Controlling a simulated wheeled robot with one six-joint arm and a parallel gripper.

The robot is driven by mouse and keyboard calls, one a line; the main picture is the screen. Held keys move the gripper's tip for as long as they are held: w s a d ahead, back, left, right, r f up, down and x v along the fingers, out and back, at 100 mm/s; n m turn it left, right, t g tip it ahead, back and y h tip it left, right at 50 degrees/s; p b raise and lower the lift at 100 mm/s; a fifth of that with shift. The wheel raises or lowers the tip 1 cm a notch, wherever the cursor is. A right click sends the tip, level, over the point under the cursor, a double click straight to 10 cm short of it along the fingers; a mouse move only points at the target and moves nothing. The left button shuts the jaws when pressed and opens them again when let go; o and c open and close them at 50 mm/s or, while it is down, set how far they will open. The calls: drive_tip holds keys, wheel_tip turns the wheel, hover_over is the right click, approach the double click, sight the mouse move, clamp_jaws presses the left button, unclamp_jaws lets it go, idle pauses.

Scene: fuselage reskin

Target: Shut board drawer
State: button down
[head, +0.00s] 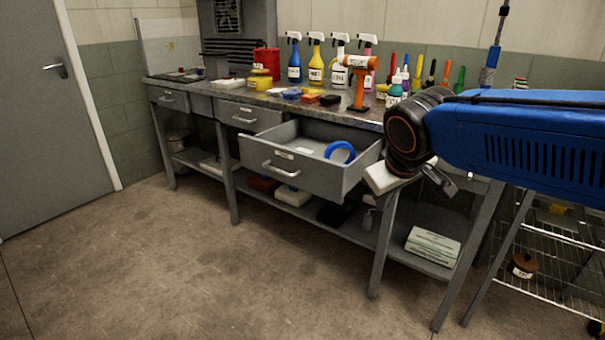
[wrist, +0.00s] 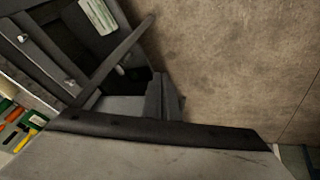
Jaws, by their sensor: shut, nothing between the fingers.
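The grey board drawer (head: 315,177) is pulled well out of the workbench in the head view, with a bar handle (head: 281,169) on its front. A blue ring (head: 341,151) and a pale label or card lie inside it. My gripper (head: 441,183) is to the right of the drawer, beyond its right side wall, pointing down. It is shut and empty and appears apart from the handle. The wrist view shows mostly floor, dark frame parts and a large pale grey surface close to the camera; the drawer handle cannot be made out there.
The workbench (head: 234,190) carries spray bottles, tools and an orange drill (head: 359,82) on top. Two other drawers at left (head: 244,117) look closed. A wire rack (head: 545,260) stands at right. The floor (head: 170,260) in front is clear.

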drive_tip(key=w+a+r+n+t, duration=0.15)
drive_tip(key=w+a, duration=0.35)
drive_tip(key=a, duration=0.5)
drive_tip(key=w+a+r+n, duration=0.25)
drive_tip(key=w+a, duration=0.25)
drive_tip(key=a, duration=0.5)
approach(302, 180)
drive_tip(key=f, duration=0.1)
drive_tip(key=w+f, duration=0.1)
drive_tip(key=f, duration=0.1)
drive_tip(key=shift+w+a+f+y, duration=0.1)
drive_tip(key=shift+a+f+y, duration=0.05)
drive_tip(key=shift+f+y, duration=0.15)
drive_tip(key=shift+w+d, duration=0.35)
drive_tip(key=shift+w, duration=0.25)
drive_tip(key=w+d, duration=0.5)
drive_tip(key=w, duration=0.2)
drive_tip(key=w+d, duration=0.5)
drive_tip(key=w, duration=0.2)
drive_tip(key=w+d, duration=0.6)
drive_tip(key=w, duration=0.1)
drive_tip(key=shift+w, duration=0.4)
drive_tip(key=shift+w+d+r, duration=0.1)
drive_tip(key=shift+w+d, duration=0.25)
drive_tip(key=shift+w, duration=0.15)
